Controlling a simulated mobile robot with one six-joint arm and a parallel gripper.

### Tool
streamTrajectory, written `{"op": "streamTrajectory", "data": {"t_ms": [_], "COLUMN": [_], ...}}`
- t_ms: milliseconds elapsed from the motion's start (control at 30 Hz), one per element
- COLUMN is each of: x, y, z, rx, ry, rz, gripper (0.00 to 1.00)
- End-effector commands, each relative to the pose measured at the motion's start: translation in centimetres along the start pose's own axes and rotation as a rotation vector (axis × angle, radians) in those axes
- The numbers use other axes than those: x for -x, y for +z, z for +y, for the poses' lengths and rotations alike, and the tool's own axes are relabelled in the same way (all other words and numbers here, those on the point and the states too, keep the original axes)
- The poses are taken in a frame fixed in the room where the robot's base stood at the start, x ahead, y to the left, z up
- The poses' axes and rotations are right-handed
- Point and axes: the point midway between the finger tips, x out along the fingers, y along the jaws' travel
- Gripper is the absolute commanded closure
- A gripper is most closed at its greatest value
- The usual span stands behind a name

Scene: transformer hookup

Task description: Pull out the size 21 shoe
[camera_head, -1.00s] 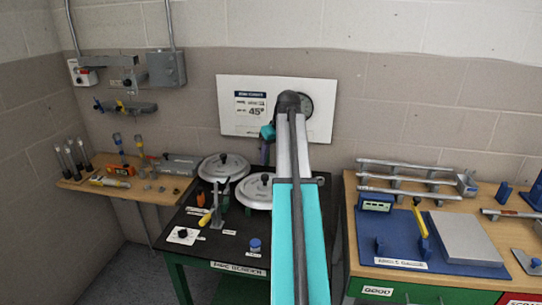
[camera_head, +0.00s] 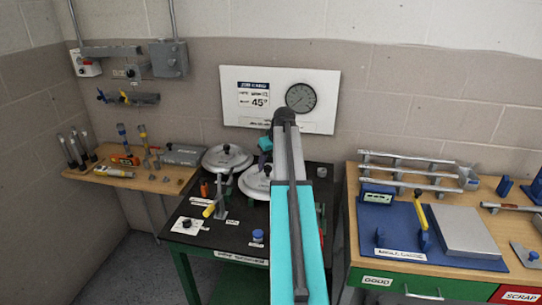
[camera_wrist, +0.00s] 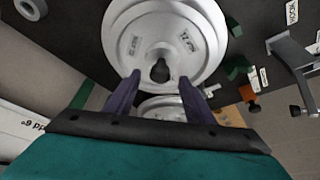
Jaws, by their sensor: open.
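Two pale round shoes with dark knobs sit on the black bender bench. The front one (camera_head: 257,183) is partly hidden by my arm; the other (camera_head: 228,157) is behind it to the left. In the wrist view, the larger shoe (camera_wrist: 205,62) carries upside-down labels, one seeming to read 21. Its black knob (camera_wrist: 160,71) appears between and just beyond the tips of my open gripper (camera_wrist: 157,88). Contact cannot be judged. The second shoe (camera_wrist: 160,108) shows partly below it. In the head view, my gripper is mostly hidden by my arm.
A yellow-handled lever (camera_head: 213,209) and a blue knob (camera_head: 257,236) stand at the bench front. A wooden shelf (camera_head: 150,181) with tools is left. A bench with an angle gauge mat (camera_head: 400,238) is right. A dial board (camera_head: 315,118) is behind.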

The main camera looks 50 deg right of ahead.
Motion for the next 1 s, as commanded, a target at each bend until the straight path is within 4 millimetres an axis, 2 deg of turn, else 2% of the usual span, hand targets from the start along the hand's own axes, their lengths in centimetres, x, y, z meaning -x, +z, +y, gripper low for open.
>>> {"op": "streamTrajectory", "data": {"t_ms": [200,400,800,1000], "x": [-2.4,-3.8,-4.1,-4.1], "y": [-0.1,-0.1,0.0,-0.1], "z": [-0.1,-0.1,-0.1,-0.2], "rx": [0.001,0.001,0.002,0.002], "ry": [-0.001,0.000,0.000,-0.001], "rz": [-0.001,-0.001,0.000,0.000], "gripper": [0.51,0.51,0.51,0.85]}}
